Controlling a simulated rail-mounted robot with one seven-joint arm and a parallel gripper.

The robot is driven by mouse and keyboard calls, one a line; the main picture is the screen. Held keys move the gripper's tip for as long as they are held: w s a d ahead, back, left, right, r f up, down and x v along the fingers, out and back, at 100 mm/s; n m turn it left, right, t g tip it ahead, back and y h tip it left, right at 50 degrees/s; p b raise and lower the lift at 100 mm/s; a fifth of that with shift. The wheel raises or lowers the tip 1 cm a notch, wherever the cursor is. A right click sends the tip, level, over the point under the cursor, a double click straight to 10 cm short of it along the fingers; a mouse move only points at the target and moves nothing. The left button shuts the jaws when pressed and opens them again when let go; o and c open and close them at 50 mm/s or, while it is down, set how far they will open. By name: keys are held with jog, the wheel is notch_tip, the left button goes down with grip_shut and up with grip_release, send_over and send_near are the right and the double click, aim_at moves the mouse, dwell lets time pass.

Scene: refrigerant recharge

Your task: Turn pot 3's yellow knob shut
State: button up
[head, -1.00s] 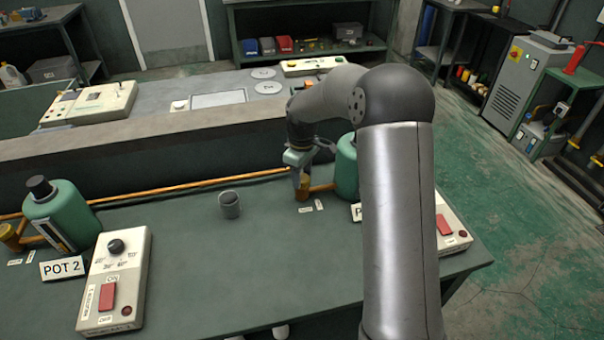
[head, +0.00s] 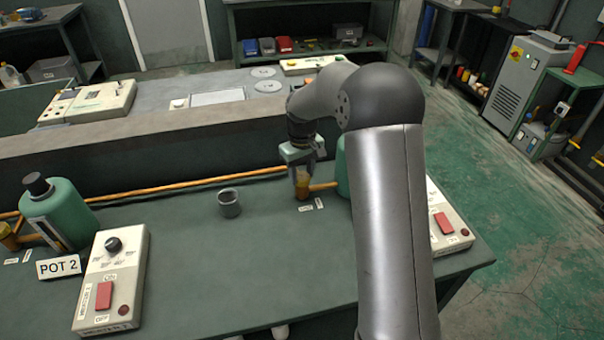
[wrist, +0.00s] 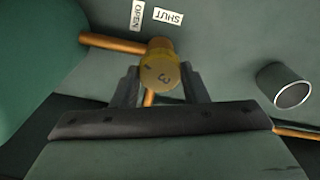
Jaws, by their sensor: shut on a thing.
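Pot 3's yellow knob (wrist: 160,72) is a round brass-yellow cap marked "3" on a copper pipe, seen from above in the wrist view. My gripper (wrist: 160,88) is shut on it, with one dark finger on each side. In the head view my gripper (head: 302,180) points down at the knob, which is mostly covered by the fingers. Labels OPEN (wrist: 138,14) and SHUT (wrist: 168,16) lie on the bench beside the knob. The green pot 3 (head: 342,175) stands just right of the gripper, largely hidden by my arm.
Pot 2 (head: 60,212) and a switch box (head: 112,280) are at the left. Another switch box (head: 446,215) is right of my arm. A copper pipe (head: 150,190) runs along the back.

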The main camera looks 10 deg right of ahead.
aim_at(302, 176)
jog(key=m, duration=0.6)
jog(key=shift+m+b, duration=0.3)
jog(key=shift+b, duration=0.1)
jog(key=m, duration=0.6)
jog(key=shift+r, duration=0.1)
jog(key=o, duration=1)
notch_tip(302, 176, up, 17)
jog(key=shift+r, duration=0.2)
